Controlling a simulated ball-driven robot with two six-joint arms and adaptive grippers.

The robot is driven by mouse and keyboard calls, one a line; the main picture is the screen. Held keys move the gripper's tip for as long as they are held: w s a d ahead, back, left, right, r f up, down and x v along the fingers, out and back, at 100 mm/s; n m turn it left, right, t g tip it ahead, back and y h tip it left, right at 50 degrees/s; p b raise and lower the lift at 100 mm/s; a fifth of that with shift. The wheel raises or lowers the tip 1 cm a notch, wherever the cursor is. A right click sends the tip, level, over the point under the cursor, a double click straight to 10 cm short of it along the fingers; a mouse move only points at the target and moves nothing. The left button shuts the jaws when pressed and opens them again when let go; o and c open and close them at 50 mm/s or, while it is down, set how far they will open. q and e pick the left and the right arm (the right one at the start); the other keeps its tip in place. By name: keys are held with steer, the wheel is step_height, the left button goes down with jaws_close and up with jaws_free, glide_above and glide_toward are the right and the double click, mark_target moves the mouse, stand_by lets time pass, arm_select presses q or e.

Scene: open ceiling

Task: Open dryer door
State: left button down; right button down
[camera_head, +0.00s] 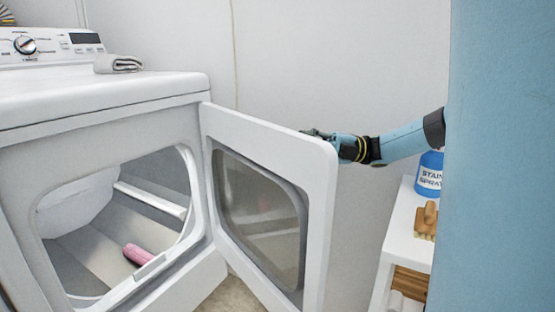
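The white dryer (110,103) stands at the left with its front opening facing me. Its door (268,130) is swung well open to the right, showing the window side and the inside of the drum. My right arm comes in from the right, and its gripper (318,134) is at the top outer edge of the door, partly behind it. The fingertips are hidden by the door, so I cannot tell whether they touch or grip it. My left gripper is not in view.
A pink rolled cloth (138,254) lies inside the drum. At the right, a white shelf unit (405,240) holds a blue stain spray bottle (429,174) and a wooden brush (426,220). Floor shows below the door.

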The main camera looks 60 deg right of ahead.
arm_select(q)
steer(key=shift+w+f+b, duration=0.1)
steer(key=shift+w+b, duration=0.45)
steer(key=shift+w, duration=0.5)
arm_select(e)
steer(key=shift+s+d+g+y, duration=0.15)
steer(key=shift+d+g, duration=0.05)
steer(key=shift+d, duration=0.25)
steer(key=shift+s+d+g+y, duration=0.1)
steer(key=shift+d+g+y, duration=0.1)
steer(key=shift+d, duration=0.2)
steer(key=c, duration=1.3)
jaws_free()
steer(key=shift+c, duration=0.2)
steer(key=shift+d, duration=0.1)
